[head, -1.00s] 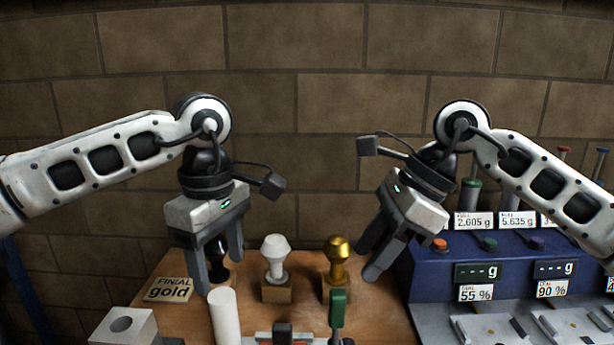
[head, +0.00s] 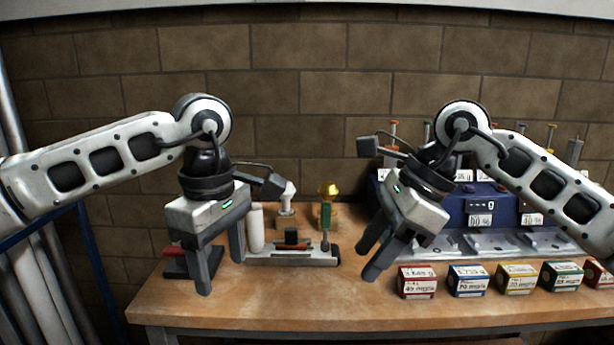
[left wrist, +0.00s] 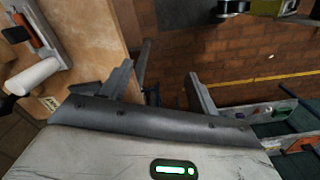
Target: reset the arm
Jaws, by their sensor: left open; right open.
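My left gripper (head: 219,268) hangs jaws-down over the left part of the wooden bench (head: 300,297), open and empty. In the left wrist view its two fingers (left wrist: 160,70) are spread, with brick-patterned floor and a bench edge beyond. My right gripper (head: 368,263) is tilted down and to the left near the bench middle, also open and empty. Both arms are bent, with elbows out to the sides. Neither gripper visibly holds anything; exact clearance above the bench cannot be told.
A white cylinder (head: 255,229), a grey fixture (head: 290,258), a white finial (head: 286,200) and a gold finial (head: 329,192) stand behind the grippers. Several small labelled boxes (head: 467,281) line the right front. A blue console (head: 455,207) stands behind them. The bench's front middle is clear.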

